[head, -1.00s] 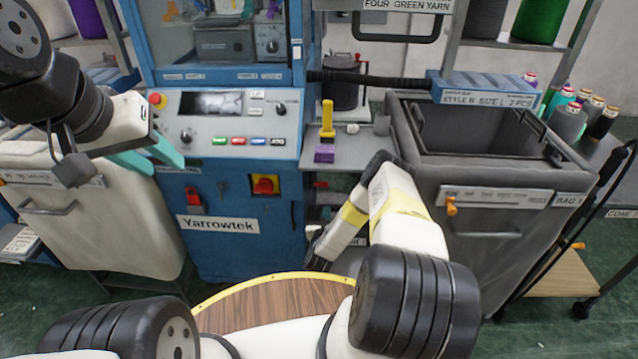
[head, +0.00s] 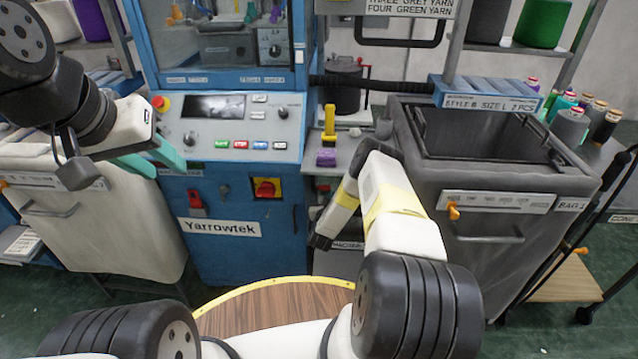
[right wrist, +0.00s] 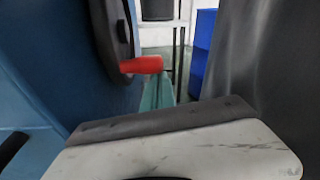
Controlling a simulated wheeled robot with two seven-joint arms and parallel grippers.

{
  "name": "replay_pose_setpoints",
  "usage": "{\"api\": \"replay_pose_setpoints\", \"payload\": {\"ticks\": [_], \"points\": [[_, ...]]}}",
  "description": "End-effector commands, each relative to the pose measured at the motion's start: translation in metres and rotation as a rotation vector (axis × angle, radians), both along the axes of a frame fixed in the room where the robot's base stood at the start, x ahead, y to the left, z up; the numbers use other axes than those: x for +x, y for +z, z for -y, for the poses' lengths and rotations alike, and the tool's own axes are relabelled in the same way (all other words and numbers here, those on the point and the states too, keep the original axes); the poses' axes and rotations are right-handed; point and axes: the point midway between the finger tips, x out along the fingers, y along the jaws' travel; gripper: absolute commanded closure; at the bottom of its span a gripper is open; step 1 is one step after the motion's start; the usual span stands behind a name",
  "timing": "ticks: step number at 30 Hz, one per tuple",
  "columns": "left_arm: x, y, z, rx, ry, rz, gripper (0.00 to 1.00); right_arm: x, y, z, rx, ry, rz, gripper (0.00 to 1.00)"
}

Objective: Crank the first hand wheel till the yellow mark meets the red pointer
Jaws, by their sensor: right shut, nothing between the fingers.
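The hand wheel (right wrist: 112,38) shows in the right wrist view as a dark disc seen nearly edge-on beside a blue wall, with a red handle (right wrist: 140,65) sticking out to the right. My right gripper (right wrist: 158,92) is shut, its teal fingers just below and beyond the red handle in the picture. I cannot tell whether they touch it. In the head view my right arm reaches down beside the blue machine and its fingers are hidden. No yellow mark or red pointer can be made out. My left gripper (head: 160,162) is open and empty in front of the machine's panel.
The blue Yarrowtek machine (head: 225,250) stands at centre left. A grey bin (head: 490,260) stands right of my right arm, leaving a narrow gap. A pale bin (head: 100,240) is at left. A round wooden top (head: 270,305) lies in front.

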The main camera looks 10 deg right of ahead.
Motion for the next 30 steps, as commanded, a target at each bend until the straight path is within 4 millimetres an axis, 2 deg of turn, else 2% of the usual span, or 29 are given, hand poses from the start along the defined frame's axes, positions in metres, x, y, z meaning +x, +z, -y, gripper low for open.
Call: {"api": "replay_pose_setpoints", "payload": {"ticks": [12,22,30], "points": [[0.000,0.000,0.000,0.000,0.000,0.000,0.64,-0.001,0.003,0.001,0.005,-0.003,-0.017,1.00],[0.000,0.000,0.000,0.000,0.000,0.000,0.64,-0.006,0.034,0.000,0.078,-0.004,-0.266,1.00],[0.000,0.000,0.000,0.000,0.000,0.000,0.64,-0.009,0.042,-0.003,0.104,0.001,-0.364,1.00]]}}
